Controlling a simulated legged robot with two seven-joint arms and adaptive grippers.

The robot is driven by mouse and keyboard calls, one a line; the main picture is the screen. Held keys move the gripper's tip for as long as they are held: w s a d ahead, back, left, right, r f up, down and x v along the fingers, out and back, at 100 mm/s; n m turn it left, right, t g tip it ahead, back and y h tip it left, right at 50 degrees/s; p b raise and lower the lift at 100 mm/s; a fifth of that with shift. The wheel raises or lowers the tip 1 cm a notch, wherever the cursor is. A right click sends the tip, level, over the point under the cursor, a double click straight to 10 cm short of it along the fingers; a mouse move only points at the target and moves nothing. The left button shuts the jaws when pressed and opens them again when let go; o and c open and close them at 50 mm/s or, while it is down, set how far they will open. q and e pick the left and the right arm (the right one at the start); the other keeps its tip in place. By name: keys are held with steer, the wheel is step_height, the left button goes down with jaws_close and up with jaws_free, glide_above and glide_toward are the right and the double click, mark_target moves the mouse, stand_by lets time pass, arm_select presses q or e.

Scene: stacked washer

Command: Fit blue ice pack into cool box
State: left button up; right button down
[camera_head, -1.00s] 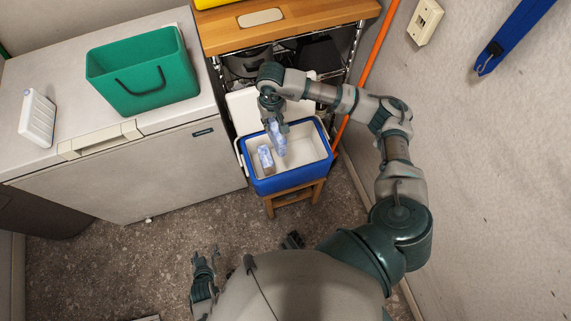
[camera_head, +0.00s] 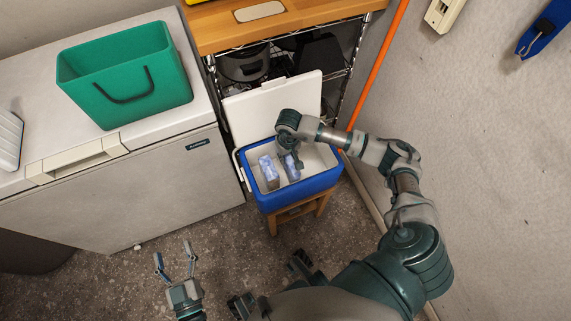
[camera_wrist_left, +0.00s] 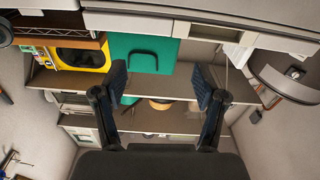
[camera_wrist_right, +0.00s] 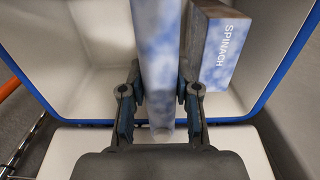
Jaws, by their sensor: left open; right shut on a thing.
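The blue cool box (camera_head: 305,197) stands open on a small wooden stool, its white lid (camera_head: 270,105) tilted up at the back. My right gripper (camera_head: 293,158) is down in the box mouth, shut on a cloudy blue-and-white pack (camera_head: 291,168); the pack also shows in the right wrist view (camera_wrist_right: 158,50). I see no label on it and cannot tell whether its lower end touches the floor. A similar box marked SPINACH (camera_wrist_right: 217,50) stands beside it, left of it in the head view (camera_head: 268,172). My left gripper (camera_head: 175,255) is open and empty, away from the box.
A white chest freezer (camera_head: 130,185) on the left carries a green bin (camera_head: 125,75) and a white ribbed slab (camera_head: 9,140), cut by the picture edge. A wire shelf with a wooden top (camera_head: 285,27) stands behind the box. An orange pole (camera_head: 378,60) leans at the right wall.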

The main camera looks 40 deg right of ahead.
steer(key=d+f, duration=0.1)
steer(key=f, duration=0.1)
steer(key=f+b, duration=0.1)
steer(key=f, duration=0.2)
steer(key=d+f, duration=0.1)
steer(key=f, duration=0.1)
steer(key=shift+s+d+f, duration=0.25)
steer(key=shift+d+f, duration=0.05)
steer(key=shift+f, duration=0.05)
steer(key=shift+w+f, duration=0.15)
steer(key=shift+f, duration=0.2)
steer(key=shift+a+r, duration=0.4)
steer(key=shift+r, duration=0.05)
steer(key=c, duration=0.8)
jaws_free()
steer(key=shift+a+r, duration=0.15)
steer(key=shift+a, duration=0.2)
steer(key=shift+c, duration=0.2)
arm_select(q)
steer(key=r+t, duration=0.1)
steer(key=d+r+t, duration=0.1)
steer(key=r+t, duration=0.1)
steer(key=r, duration=0.1)
steer(key=shift+s+d+h, duration=0.25)
steer(key=shift+h, duration=0.05)
